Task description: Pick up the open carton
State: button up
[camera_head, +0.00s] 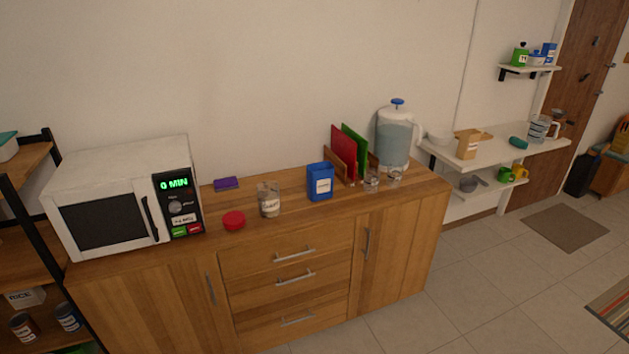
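A small brown carton (467,146) with its top flaps spread open stands on the upper white wall shelf (500,156), at the right of the head view. A white bowl (440,138) is close to its left, and a teal object (518,142) lies to its right. The carton looks upright; its inside is hidden. My gripper is not in view.
A wooden sideboard (400,240) carries a microwave (100,190), a jar (269,200), a blue container (320,182), red and green boards, glasses and a large water pitcher (396,140). A measuring jug (540,128) stands farther right on the shelf. Tiled floor (480,290) before the shelf is clear.

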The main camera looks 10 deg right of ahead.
aim_at(320, 175)
jog(key=i, duration=0.85)
jog(key=z, duration=0.05)
